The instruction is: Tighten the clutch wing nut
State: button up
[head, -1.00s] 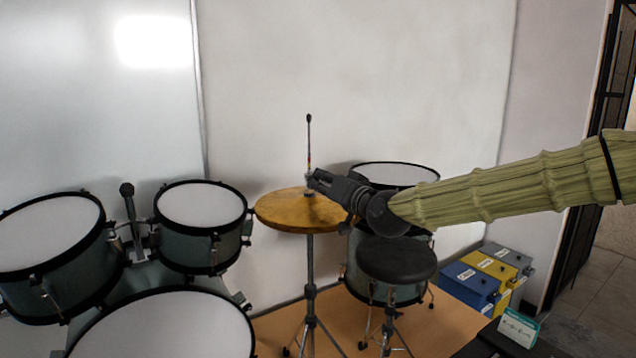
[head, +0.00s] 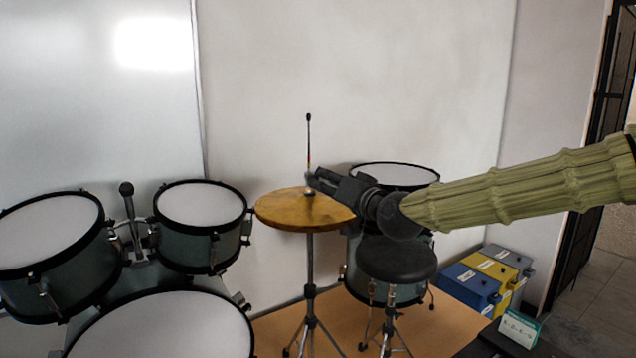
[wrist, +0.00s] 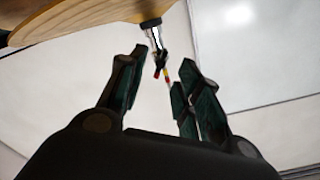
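The hi-hat clutch (wrist: 153,35) is a silvery sleeve above the bronze cymbal (head: 285,209); in the tilted wrist view it hangs below the cymbal's edge (wrist: 85,17). A small dark wing-like part, apparently the wing nut (wrist: 158,66), sits on it, with red and yellow markings beside it. My gripper (head: 311,178) is at the rod, just above the cymbal. In the wrist view my gripper (wrist: 160,62) is open, its dark green-padded fingers apart, with the wing nut showing in the gap. I see no finger contact; the depth between them is hard to judge.
The thin rod (head: 308,135) rises above the clutch. A floor tom (head: 395,175) and black stool (head: 396,258) stand under my arm. Blue and yellow boxes (head: 470,284) sit right. The wall behind is clear.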

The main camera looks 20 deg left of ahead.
jog(key=shift+b+v, duration=0.5)
jog(key=shift+v, duration=1.3)
jog(key=shift+a, duration=0.1)
